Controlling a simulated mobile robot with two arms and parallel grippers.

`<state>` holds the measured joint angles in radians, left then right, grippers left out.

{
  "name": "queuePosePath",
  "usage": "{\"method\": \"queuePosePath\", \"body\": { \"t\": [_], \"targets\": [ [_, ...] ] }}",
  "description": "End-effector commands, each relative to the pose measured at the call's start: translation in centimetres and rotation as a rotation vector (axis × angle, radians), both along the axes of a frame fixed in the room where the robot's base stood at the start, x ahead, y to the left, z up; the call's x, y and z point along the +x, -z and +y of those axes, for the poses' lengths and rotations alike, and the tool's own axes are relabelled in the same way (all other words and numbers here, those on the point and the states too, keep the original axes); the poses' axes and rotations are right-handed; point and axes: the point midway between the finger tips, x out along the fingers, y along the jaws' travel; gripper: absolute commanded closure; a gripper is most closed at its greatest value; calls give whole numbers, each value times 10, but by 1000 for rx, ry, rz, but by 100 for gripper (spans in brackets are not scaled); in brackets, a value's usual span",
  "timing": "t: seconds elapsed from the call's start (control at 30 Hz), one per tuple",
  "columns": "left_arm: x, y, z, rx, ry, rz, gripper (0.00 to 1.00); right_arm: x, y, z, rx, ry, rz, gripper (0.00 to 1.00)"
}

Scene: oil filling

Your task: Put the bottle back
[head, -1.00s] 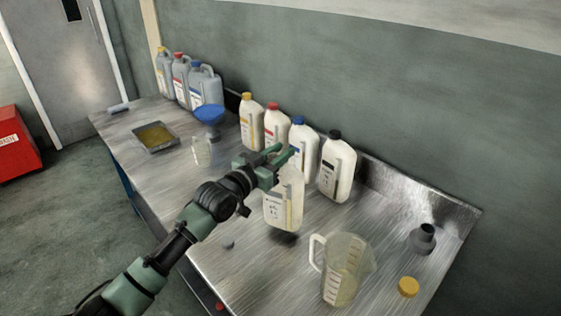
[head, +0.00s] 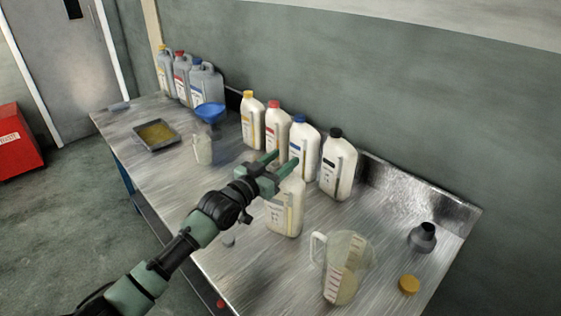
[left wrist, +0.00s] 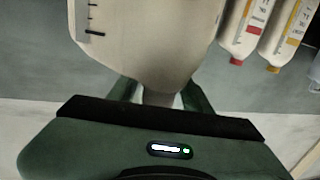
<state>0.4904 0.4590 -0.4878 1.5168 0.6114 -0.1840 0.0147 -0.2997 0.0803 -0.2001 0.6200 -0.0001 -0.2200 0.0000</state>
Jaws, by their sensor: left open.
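A white bottle (head: 286,213) with a label and a level strip stands upright on the metal table in the head view, in front of the row of capped bottles. My left gripper (head: 283,160) is at its top, with its fingers open on either side of the neck. In the left wrist view the bottle's body (left wrist: 150,40) fills the upper middle, and its neck lies between the fingers. The bottle's mouth is hidden by the gripper. A loose yellow cap (head: 408,285) lies at the table's right front. My right gripper is not in view.
White bottles with yellow (head: 252,122), red (head: 276,130), blue (head: 303,150) and black (head: 338,167) caps stand along the wall. A measuring jug (head: 345,268) and a grey funnel (head: 422,238) stand to the right. A tray (head: 157,149) and a blue funnel (head: 209,113) are left.

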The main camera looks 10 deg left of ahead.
Motion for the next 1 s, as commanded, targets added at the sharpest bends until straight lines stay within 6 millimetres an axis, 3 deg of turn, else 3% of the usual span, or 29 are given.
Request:
{"method": "queuePosePath", "body": {
  "t": [0.17,0.5,0.7,1.0],
  "targets": [
    [-9,-1,5,0,-1,1,51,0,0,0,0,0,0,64],
    [-73,2,33,2,-1,2,51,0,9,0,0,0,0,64],
    [-101,0,45,0,-1,1,51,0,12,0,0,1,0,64],
    [-110,-2,48,1,0,0,51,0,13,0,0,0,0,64]
  ]
}}
